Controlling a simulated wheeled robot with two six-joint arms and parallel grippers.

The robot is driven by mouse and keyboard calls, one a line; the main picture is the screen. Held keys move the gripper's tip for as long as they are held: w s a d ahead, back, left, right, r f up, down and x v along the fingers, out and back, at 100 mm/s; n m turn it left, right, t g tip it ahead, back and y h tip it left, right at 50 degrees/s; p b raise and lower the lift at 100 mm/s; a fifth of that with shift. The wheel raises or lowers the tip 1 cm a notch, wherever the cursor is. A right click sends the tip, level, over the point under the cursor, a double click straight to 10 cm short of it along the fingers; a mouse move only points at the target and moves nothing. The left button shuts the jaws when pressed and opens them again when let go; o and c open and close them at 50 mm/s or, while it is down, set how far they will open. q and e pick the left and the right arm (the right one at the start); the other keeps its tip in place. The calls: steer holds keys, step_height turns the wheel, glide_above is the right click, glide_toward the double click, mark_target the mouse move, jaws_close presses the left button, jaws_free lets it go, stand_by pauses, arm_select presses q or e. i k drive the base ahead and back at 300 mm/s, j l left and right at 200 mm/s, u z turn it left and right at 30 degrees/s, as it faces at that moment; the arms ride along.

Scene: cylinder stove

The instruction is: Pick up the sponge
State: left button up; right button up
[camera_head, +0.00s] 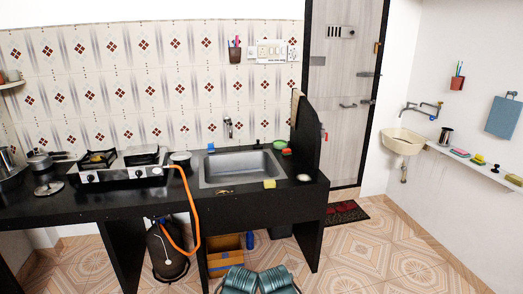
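A small yellow block that looks like a sponge (269,184) rests on the front edge of the black counter (230,201), just below the front right part of the sink. Other small yellow items, which may also be sponges, lie on the wall shelf at the right: one near the middle (478,159) and one near the front end (513,179). They are too small to tell for sure. Neither of my grippers can be made out in this view, and nothing is seen touching the yellow block.
The steel sink (240,168) is set in the counter, with a black upright panel (306,140) at its right. A two-burner stove (122,169) stands left, its orange hose (190,205) hanging in front. A gas cylinder (168,252) and cardboard box (224,256) sit below.

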mark_target(269, 184)
steer(key=i+z, duration=0.1)
steer(key=i+j, duration=1.3)
steer(key=j, duration=0.1)
